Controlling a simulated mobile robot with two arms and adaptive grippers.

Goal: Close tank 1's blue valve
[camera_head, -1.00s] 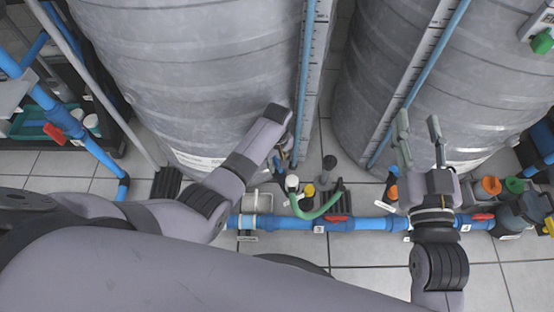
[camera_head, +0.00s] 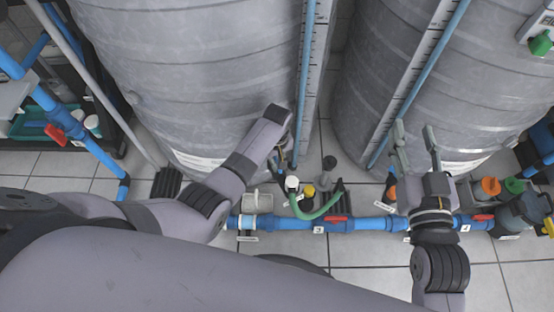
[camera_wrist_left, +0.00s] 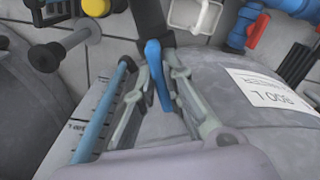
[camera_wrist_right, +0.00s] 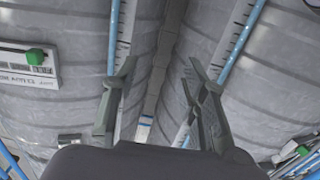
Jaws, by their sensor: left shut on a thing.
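My left gripper (camera_wrist_left: 161,64) is shut on this lever, one finger on each side. In the head view my left gripper (camera_head: 283,150) is low against the front of the left grey tank (camera_head: 190,70), and its wrist hides most of the valve. My right gripper (camera_head: 415,143) is open and empty in front of the right tank (camera_head: 400,60); its spread fingers show in the right wrist view (camera_wrist_right: 157,85).
A blue pipe (camera_head: 370,223) with red-handled valves runs along the floor before the tanks. A green hose (camera_head: 318,213) and white, yellow and black caps stand just right of my left gripper. A shelf (camera_head: 50,100) is at the far left.

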